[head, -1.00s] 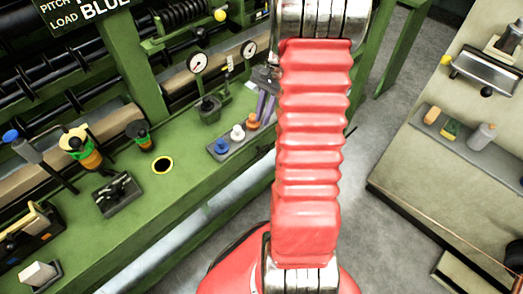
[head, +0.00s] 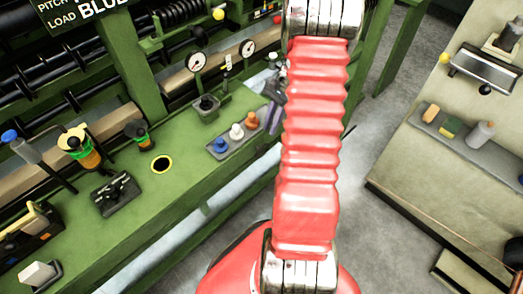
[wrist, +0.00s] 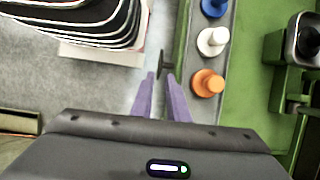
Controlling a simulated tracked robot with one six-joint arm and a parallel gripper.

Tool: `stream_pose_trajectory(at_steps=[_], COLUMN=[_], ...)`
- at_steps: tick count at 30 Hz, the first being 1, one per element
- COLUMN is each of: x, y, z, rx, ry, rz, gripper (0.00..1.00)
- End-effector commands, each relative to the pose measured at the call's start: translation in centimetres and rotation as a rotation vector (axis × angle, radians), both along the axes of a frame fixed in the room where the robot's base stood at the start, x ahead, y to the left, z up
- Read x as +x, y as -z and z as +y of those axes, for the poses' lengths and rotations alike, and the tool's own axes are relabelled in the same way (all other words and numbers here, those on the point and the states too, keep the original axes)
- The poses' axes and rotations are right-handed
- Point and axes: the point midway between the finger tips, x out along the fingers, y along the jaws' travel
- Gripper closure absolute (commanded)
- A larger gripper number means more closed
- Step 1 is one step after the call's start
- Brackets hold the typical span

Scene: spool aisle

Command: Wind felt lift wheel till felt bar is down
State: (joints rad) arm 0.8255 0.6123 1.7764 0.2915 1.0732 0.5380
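My gripper (wrist: 160,76) is open, with its two purple fingers apart and a gap between the tips. A small dark wheel-like part (wrist: 162,63), seen edge-on on a short stem from the green bench's side, lies at the fingertips; it looks like the felt lift wheel. Its lower edge reaches toward the gap; I cannot tell whether a finger touches it. In the head view my gripper (head: 272,106) is beside the bench's front edge, partly behind my red arm, and the wheel is not clear there. I cannot surely identify the felt bar.
A grey tray (head: 217,153) with blue, white and orange pegs lies on the green bench (head: 185,190) close to my gripper. Two dial gauges (head: 197,62) stand behind. A pale side bench (head: 400,165) is at right. Grey floor is clear between the benches.

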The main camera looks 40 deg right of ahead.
Motion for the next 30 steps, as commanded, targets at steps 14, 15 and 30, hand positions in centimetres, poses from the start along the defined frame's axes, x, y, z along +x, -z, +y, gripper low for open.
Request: stream_pose_trajectory(at_steps=[14,15,30], x=[-0.1,-0.1,-0.1], y=[6.9,7.5,10.8], z=[3.0,3.2,4.6], rx=[0.003,0.002,0.0], ry=[-0.001,-0.002,-0.002], rz=[0.003,0.002,0.0], gripper=[0.86,0.86,0.86])
